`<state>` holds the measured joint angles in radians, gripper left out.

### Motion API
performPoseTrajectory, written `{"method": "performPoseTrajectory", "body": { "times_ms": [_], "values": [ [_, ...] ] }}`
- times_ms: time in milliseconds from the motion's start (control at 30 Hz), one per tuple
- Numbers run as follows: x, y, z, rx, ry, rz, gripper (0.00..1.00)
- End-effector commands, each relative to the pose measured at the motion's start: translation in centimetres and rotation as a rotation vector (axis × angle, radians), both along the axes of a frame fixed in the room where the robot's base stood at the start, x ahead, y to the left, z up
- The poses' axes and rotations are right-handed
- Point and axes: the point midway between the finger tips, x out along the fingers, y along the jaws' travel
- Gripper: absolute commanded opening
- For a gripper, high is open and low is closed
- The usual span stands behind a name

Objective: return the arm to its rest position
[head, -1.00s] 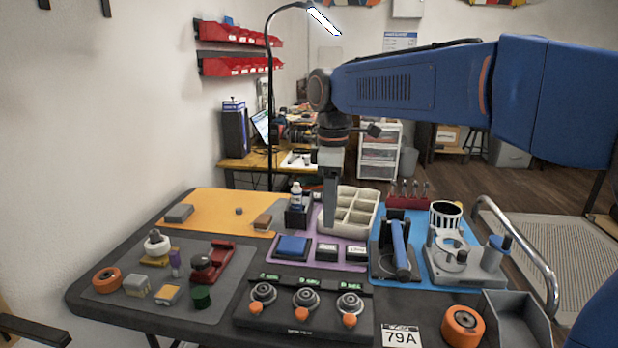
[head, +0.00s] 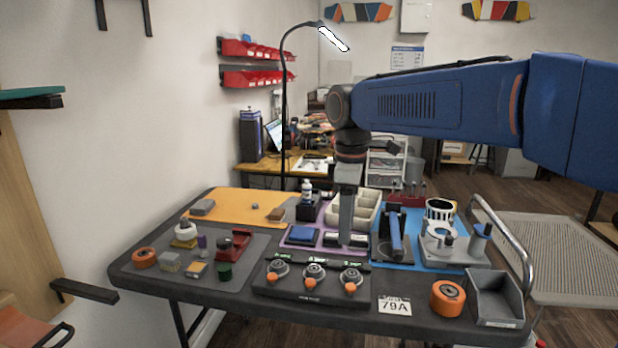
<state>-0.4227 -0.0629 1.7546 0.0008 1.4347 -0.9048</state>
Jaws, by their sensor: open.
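My blue arm (head: 435,105) reaches in from the right, high over the right half of the workbench (head: 255,200). My gripper (head: 346,238) hangs straight down from its end, over the middle of the bench. Its fingers appear edge-on, so the gap between them is not clear. Nothing shows held in it. It overlaps the small black-and-white blocks and part of the cream divided tray (head: 366,206) in the picture. Whether it touches anything there cannot be told.
A black panel with several orange-marked knobs (head: 314,271) sits at the front. An orange roll (head: 447,296) and a grey bin (head: 495,298) stand at the front right. A thin black lamp (head: 284,110) rises behind the bench.

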Motion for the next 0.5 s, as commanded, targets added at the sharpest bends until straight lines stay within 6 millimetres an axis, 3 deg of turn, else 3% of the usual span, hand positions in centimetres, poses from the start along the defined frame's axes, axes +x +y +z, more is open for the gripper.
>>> {"method": "performPoseTrajectory", "body": {
  "times_ms": [267, 500],
  "values": [
    [-1.8, -2.7, -0.2, 0.015, -0.031, -0.108, 0.51],
    [-4.4, -6.2, -0.9, 0.039, -0.072, -0.264, 0.51]
  ]
}}
